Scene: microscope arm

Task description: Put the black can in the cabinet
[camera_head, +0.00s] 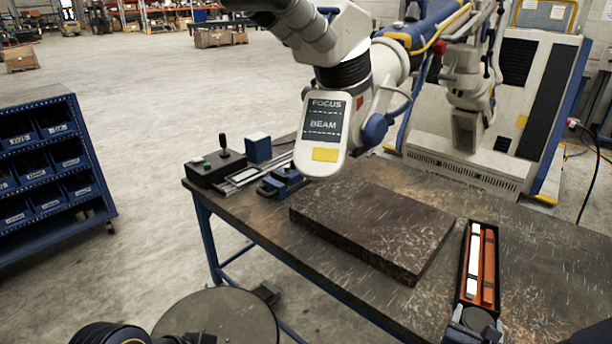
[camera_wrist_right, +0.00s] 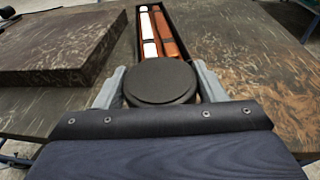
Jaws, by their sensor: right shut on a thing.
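The black can (camera_head: 478,318) is a short, dark round can with a flat top, at the lower right of the head view. It also shows in the middle of the right wrist view (camera_wrist_right: 160,84). My right gripper (camera_head: 476,325) is shut on it, with one grey finger on each side, as the right wrist view (camera_wrist_right: 160,90) shows. Whether its base touches the table I cannot tell. A blue cabinet (camera_head: 72,112) with several open rows of bins stands at the far left of the head view, well away from the can. My left gripper's fingers do not show.
The dark worktable (camera_head: 520,245) carries a thick slab (camera_head: 370,222), an open case (camera_head: 465,262) just beyond the can, and a joystick box (camera_head: 213,168). A microscope head (camera_head: 327,130) hangs over the slab. A round stool (camera_head: 218,322) stands before the table. Floor beside the cabinet is clear.

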